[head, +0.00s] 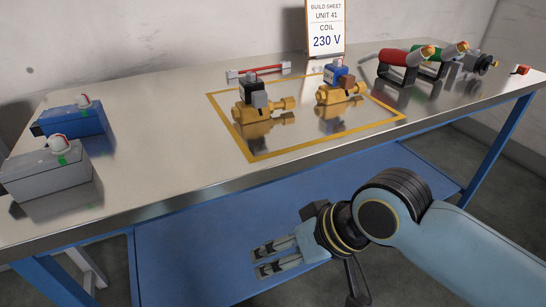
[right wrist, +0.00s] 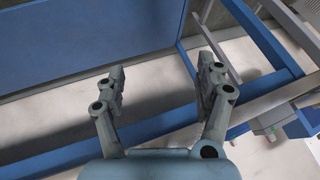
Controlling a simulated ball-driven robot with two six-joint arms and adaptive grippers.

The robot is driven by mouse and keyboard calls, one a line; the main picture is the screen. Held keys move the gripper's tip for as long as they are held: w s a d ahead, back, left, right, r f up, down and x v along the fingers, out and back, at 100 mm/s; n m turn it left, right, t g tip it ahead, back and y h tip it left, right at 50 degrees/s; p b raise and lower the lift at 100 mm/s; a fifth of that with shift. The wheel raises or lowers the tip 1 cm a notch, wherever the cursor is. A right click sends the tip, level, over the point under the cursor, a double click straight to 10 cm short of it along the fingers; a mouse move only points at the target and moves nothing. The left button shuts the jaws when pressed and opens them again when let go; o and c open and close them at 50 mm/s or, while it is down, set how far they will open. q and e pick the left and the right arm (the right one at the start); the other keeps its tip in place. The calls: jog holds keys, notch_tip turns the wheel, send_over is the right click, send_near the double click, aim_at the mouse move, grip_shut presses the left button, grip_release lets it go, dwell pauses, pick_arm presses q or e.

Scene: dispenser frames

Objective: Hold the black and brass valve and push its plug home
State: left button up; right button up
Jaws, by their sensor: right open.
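The black and brass valve (head: 248,113) stands on the steel bench inside the yellow outline, left of a second valve. It has a brass body, a black coil on top and a grey plug (head: 260,99) at the coil's front right side. I cannot tell how far the plug is seated. My right gripper (head: 262,259) is open and empty, low in front of the bench and well apart from the valve. Its two spread fingers also show in the right wrist view (right wrist: 162,82), with nothing between them. My left gripper is not in view.
A blue and brass valve (head: 337,96) stands close to the right. Red (head: 396,60) and green tools stand at the back right, a red-handled bar (head: 258,70) behind. Blue (head: 72,121) and grey (head: 45,176) boxes sit at left. The sign (head: 326,28) reads "COIL 230 V". The bench's front middle is clear.

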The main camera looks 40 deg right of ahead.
jog(key=w+a+r+m+t+y, duration=0.2)
jog(key=w+r+m+t, duration=0.35)
jog(key=r+m, duration=0.2)
jog(key=w+a+r+m+t+y, duration=0.2)
jog(key=w+r+m+t, duration=0.2)
jog(key=w+r+m, duration=0.3)
jog(key=m+t+h, duration=0.2)
jog(key=m+h, duration=0.9)
jog(key=m, duration=1.1)
send_near(253, 92)
jog(key=shift+w+d+f+n, duration=0.15)
jog(key=shift+w+d+f, duration=0.15)
jog(key=shift+w, duration=0.25)
jog(key=shift+w+d+f+n, duration=0.1)
jog(key=shift+w+d+f, duration=0.15)
jog(key=shift+w, duration=0.3)
jog(key=shift+w+d+f+h, duration=0.15)
jog(key=shift+w+d+h, duration=0.05)
jog(key=shift+d+h, duration=0.1)
jog(key=x, duration=1)
jog(key=shift+w+p, duration=0.15)
jog(key=shift+p, duration=0.2)
grip_shut()
